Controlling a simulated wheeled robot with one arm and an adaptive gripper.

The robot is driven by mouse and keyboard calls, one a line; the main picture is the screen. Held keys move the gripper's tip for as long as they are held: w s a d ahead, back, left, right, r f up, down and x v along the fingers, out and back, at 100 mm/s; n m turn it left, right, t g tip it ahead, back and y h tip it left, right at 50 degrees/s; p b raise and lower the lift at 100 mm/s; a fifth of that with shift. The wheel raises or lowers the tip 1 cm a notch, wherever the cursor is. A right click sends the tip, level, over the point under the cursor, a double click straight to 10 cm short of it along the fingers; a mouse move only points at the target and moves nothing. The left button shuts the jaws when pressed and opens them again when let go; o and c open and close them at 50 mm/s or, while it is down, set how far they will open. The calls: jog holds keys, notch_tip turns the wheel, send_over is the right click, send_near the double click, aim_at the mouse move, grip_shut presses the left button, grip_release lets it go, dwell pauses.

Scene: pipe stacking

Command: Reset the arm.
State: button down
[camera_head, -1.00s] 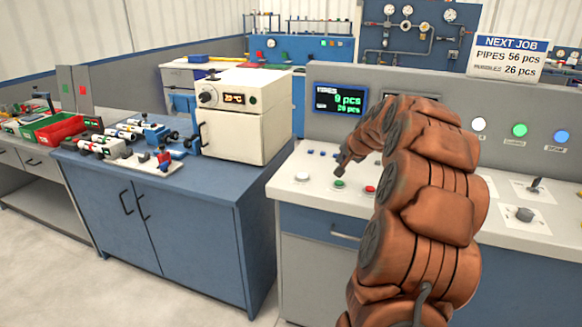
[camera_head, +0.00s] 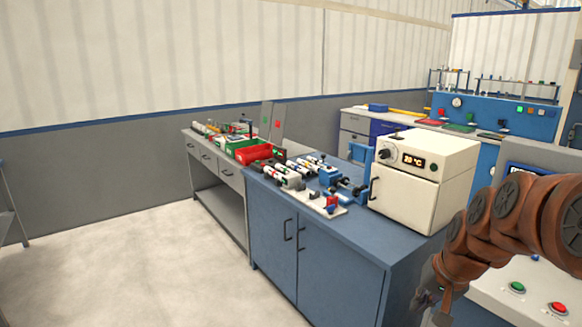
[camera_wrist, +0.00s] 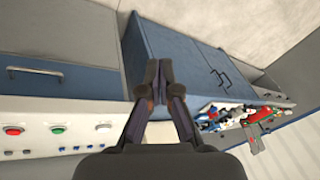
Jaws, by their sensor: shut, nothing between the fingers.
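My orange-brown arm reaches in from the right edge of the head view, and my gripper (camera_head: 432,302) hangs low in front of the blue cabinet and the white console. In the wrist view my gripper (camera_wrist: 158,72) has its dark fingertips together with nothing between them. It is clear of the surfaces around it. Part of my arm is cut off by the right edge of the head view.
A blue cabinet (camera_head: 330,255) carries a white oven (camera_head: 420,180) and a pipe fixture (camera_head: 300,180). A button console (camera_head: 530,290) stands at the right. A grey bench (camera_head: 215,170) with a red bin (camera_head: 255,153) is farther left. The floor (camera_head: 150,270) at left is clear.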

jog(key=s+a+n+g+p, duration=0.1)
jog(key=s+a, duration=0.3)
jog(key=s, duration=0.9)
jog(key=s+a+f+n+g+h+p, duration=0.1)
jog(key=s+a+n+g, duration=0.3)
jog(key=s, duration=0.9)
jog(key=shift+s+a+f+g+p, duration=0.25)
jog(key=shift+s+a+g+p, duration=0.05)
jog(key=shift+s+a+p, duration=0.1)
jog(key=shift+d, duration=0.1)
